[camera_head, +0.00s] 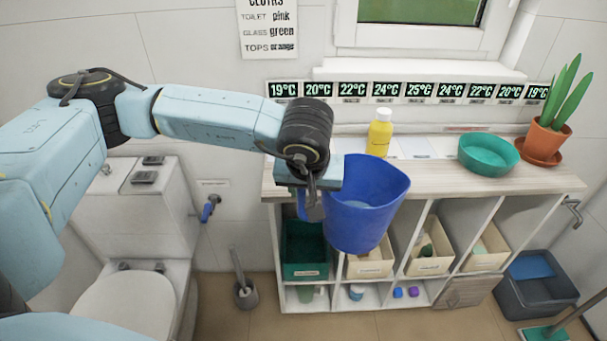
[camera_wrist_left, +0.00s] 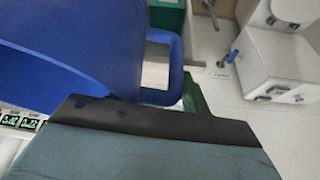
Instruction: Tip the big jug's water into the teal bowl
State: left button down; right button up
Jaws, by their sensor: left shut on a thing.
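The fingertips are mostly hidden. The teal bowl (camera_head: 488,154) stands on the shelf top, right of the jug and apart from it. Its inside looks empty. My right gripper is not in view.
A potted plant (camera_head: 546,140) is right of the bowl. Bins fill the shelf below. A toilet (camera_head: 135,285) and brush (camera_head: 242,290) are at left. A grey bucket (camera_head: 535,295) is at lower right.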

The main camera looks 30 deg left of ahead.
aim_at(484, 154)
jog(key=k, duration=0.5)
jog(key=z, duration=1)
jog(key=i, duration=1.85)
jog(key=u, duration=0.6)
